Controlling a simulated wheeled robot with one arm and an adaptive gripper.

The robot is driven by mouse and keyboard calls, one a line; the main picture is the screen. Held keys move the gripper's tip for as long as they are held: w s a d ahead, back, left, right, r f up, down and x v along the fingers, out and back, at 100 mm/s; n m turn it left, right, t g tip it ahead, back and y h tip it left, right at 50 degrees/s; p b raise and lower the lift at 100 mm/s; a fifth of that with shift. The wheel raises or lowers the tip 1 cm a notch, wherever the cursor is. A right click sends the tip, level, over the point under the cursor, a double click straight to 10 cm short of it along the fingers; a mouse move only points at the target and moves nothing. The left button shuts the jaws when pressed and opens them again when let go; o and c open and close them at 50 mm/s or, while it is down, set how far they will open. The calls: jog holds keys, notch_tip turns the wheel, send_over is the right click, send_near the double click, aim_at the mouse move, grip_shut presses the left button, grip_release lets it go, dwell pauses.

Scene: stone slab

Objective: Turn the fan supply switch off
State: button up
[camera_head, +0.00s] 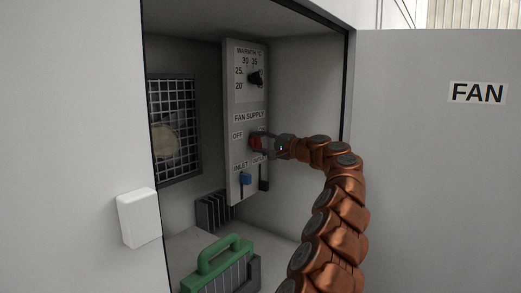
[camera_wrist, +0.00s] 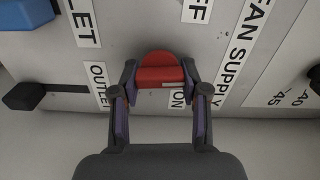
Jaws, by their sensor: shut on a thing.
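The red fan supply switch (camera_head: 256,143) is a knob on the grey control panel (camera_head: 232,172) inside the open cabinet, below the FAN SUPPLY label. In the wrist view the red knob (camera_wrist: 158,66) sits between the two fingers of my gripper (camera_wrist: 160,78), which is shut on it. A pale mark shows on the knob's near edge, close to the ON label (camera_wrist: 180,97). The OFF label (camera_wrist: 197,10) lies apart from that mark. In the head view my gripper (camera_head: 265,144) reaches the knob from the right and partly covers it.
A black warmth dial (camera_head: 255,78) is above the switch. A blue inlet lever (camera_head: 245,179) and a black outlet lever (camera_head: 264,178) are below. A green-handled case (camera_head: 222,256) stands on the cabinet floor. The open FAN door (camera_head: 430,170) is at right.

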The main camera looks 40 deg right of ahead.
jog(key=n+b, duration=0.2)
jog(key=n, duration=0.2)
jog(key=shift+a+n+b, duration=0.15)
jog(key=shift+n+b, duration=0.25)
jog(key=shift+n, duration=0.9)
jog(key=shift+r, duration=0.1)
jog(key=o, duration=1.2)
jog(key=shift+c, duration=0.2)
jog(key=v, duration=1.2)
